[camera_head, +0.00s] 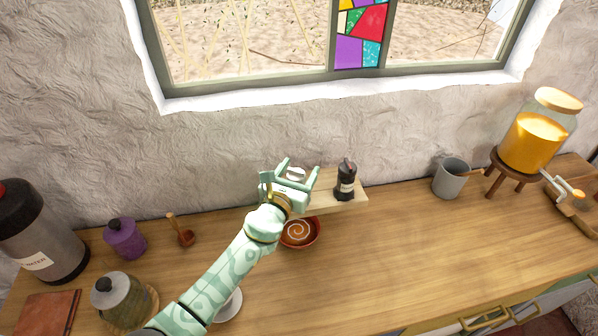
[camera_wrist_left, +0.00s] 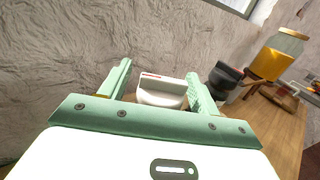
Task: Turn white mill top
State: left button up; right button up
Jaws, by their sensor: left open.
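The white mill (camera_head: 296,174) stands at the back of the counter by the wall, on a pale wooden board (camera_head: 327,206). In the head view my left gripper covers most of it, and only a bit of its white top shows. In the left wrist view the white mill (camera_wrist_left: 161,92) appears between the fingers, with a small red mark on its top. My left gripper (camera_head: 299,169) is open, its fingers on either side of the mill. I cannot tell whether they touch it. My right gripper is not in view.
A black mill (camera_head: 345,182) stands just right of the white one on the board. A red-brown bowl (camera_head: 316,239) with a swirl sits in front. A grey mug (camera_head: 449,181) and a juice dispenser (camera_head: 533,143) stand right. The counter's right front (camera_head: 430,250) is clear.

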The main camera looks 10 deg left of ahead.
pick_arm(q)
jog(key=shift+w+d, duration=0.1)
jog(key=shift+w, duration=0.05)
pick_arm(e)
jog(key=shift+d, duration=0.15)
pick_arm(q)
jog(key=c, duration=1)
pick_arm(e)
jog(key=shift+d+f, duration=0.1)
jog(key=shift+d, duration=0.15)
pick_arm(q)
jog(key=shift+h, duration=0.3)
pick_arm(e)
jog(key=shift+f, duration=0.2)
